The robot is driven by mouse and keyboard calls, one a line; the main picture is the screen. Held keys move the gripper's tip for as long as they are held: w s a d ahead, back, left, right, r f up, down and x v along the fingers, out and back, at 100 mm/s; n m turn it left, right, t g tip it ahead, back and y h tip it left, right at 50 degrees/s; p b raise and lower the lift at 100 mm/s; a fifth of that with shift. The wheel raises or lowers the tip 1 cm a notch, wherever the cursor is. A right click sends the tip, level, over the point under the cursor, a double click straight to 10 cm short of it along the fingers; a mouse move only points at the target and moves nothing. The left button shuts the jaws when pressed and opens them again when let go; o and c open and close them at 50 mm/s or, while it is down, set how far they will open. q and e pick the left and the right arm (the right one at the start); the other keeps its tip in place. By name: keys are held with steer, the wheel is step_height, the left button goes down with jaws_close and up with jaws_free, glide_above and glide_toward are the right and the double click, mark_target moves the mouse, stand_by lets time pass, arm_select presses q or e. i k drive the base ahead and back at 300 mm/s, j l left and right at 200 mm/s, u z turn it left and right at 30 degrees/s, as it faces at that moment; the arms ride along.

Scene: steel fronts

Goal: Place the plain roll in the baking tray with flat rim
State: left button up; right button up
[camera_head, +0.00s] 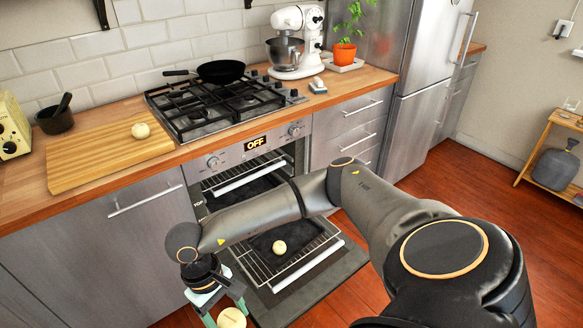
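My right arm reaches across from the right, and its gripper (226,308) points down at the bottom edge, left of the open oven door. A pale round roll (232,318) shows between its teal fingers, which appear closed on it; the frame cuts off its lower part. A second pale roll (280,247) lies on a dark baking tray (262,243) on the pulled-out oven rack. A third roll (140,130) sits on the wooden board. Another dark tray (238,195) is inside the oven, partly hidden by my arm. I cannot tell the rims apart. My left gripper is not in view.
The oven door (335,282) is folded down below the extended rack (318,242). The wooden board (85,160) lies left of the gas hob (215,105), which bears a black pan (220,71). A white stand mixer (296,40) stands behind. Floor at right is clear.

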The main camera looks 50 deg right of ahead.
mark_target(301, 234)
steer(key=l, duration=1)
steer(key=i+l, duration=0.15)
steer(key=l, duration=0.85)
steer(key=k+z, duration=0.05)
